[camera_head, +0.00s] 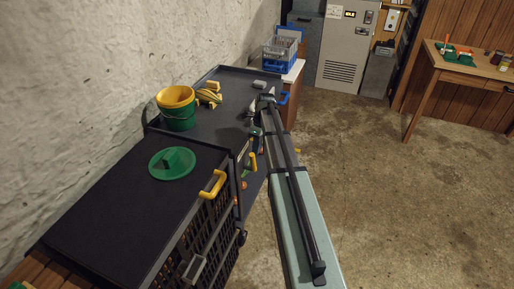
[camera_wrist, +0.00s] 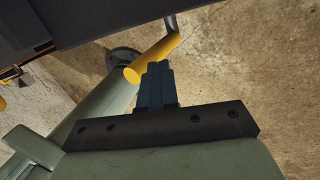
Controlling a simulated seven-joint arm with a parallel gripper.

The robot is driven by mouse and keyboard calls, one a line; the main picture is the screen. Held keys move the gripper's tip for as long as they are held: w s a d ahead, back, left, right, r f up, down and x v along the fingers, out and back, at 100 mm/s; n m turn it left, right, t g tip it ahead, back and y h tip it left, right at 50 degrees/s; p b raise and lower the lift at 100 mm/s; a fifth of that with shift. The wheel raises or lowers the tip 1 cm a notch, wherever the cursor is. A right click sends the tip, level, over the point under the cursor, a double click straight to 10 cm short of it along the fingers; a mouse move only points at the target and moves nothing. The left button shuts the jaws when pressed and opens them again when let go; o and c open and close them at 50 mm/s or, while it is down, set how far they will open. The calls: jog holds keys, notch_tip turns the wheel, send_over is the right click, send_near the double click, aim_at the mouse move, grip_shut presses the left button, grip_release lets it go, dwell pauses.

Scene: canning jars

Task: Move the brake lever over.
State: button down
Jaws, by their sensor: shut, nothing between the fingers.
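A yellow grip on a grey metal rod, which looks like the brake lever (camera_wrist: 150,58), shows in the wrist view just beyond my fingertips. My gripper (camera_wrist: 157,68) has its dark fingers pressed together with nothing between them. The fingertips overlap the lower edge of the yellow grip in the picture; I cannot tell whether they touch it. In the head view a yellow upright piece (camera_head: 253,161), likely the same lever, stands at the side of the dark carts beside my arm's end. My fingers are mostly hidden there.
The near cart (camera_head: 106,212) has a yellow handle (camera_head: 213,184) and a green lid (camera_head: 171,163). A blue crate (camera_head: 280,54) stands behind. The concrete floor at right is clear.

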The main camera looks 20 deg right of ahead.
aim_at(253, 154)
jog(key=shift+s+a+t+h, duration=0.8)
jog(key=shift+s+h, duration=0.1)
jog(key=shift+s, duration=0.05)
jog(key=shift+s+a+f, duration=0.2)
jog(key=shift+s+a, duration=0.3)
jog(key=shift+a, duration=0.15)
jog(key=w+d+r, duration=0.1)
jog(key=d+r, duration=0.2)
jog(key=r, duration=0.9)
jog(key=shift+w+d, duration=0.15)
jog(key=shift+d, duration=0.05)
